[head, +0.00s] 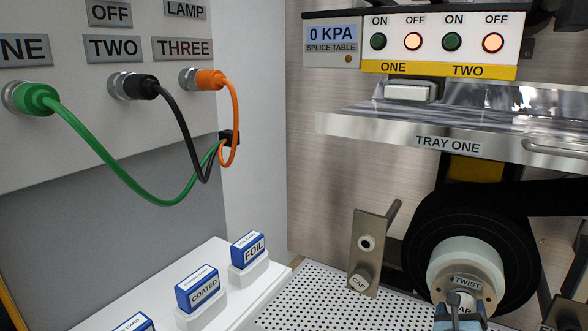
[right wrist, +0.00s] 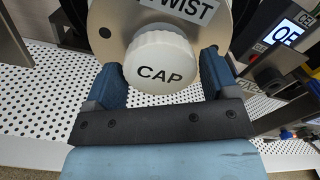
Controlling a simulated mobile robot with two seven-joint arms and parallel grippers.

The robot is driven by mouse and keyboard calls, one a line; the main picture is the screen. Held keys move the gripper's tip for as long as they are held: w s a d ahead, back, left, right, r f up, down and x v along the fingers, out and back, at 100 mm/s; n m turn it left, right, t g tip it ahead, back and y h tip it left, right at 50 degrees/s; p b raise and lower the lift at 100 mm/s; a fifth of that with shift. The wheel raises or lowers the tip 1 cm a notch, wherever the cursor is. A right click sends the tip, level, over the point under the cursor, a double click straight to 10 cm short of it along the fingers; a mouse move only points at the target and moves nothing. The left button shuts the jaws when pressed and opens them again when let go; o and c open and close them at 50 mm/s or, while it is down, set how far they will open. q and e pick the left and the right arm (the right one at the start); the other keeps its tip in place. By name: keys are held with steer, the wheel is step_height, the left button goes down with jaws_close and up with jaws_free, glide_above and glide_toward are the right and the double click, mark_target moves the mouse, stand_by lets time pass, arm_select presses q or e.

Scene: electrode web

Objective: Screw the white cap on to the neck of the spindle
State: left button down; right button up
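The white cap (right wrist: 160,62), marked CAP, faces the right wrist camera, in front of a round tan hub plate (right wrist: 215,30) with a TWIST label. In the head view the cap shows partly, low on the spindle (head: 466,262), which carries a black roll (head: 415,245). My right gripper (right wrist: 161,72) has one blue finger on each side of the cap, with no clear gap at either side; it appears closed on it. The gripper also shows at the bottom of the head view (head: 461,318). My left gripper is out of view.
A metal bracket (head: 368,250) with a CAP-labelled peg stands left of the roll. TRAY ONE (head: 370,122) juts out above it. A perforated white deck (head: 315,300) lies below. Blue labelled blocks (head: 248,250) sit on a white shelf at the left.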

steer(key=c, duration=0.7)
steer(key=shift+w+d+r+p, duration=0.1)
steer(key=shift+w+d+p, duration=0.1)
steer(key=shift+p, duration=0.15)
stand_by(0.4)
steer(key=shift+c, duration=0.2)
